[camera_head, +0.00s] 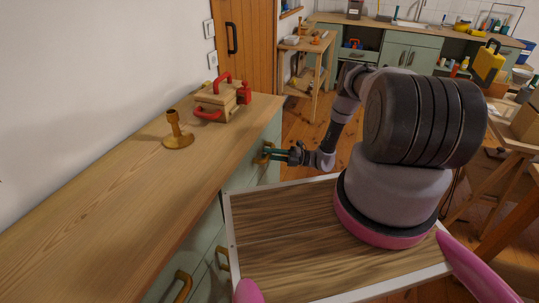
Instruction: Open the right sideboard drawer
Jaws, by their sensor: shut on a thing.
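The sideboard (120,180) has a light wood top and pale green fronts with brass handles. It runs along the wall on the left. My gripper (271,153) is at its far end, with its fingers shut on the brass handle (265,148) of the far drawer. The fingers partly cover this handle. The drawer front (242,176) looks close to the sideboard's face. From this angle I cannot tell whether there is a gap.
A brass candlestick (177,131) and a wooden box with red handles (216,105) stand on the sideboard top. Nearer brass handles (182,286) show below. A small wooden table (308,45) stands beyond. Wooden trestles (490,165) stand at right.

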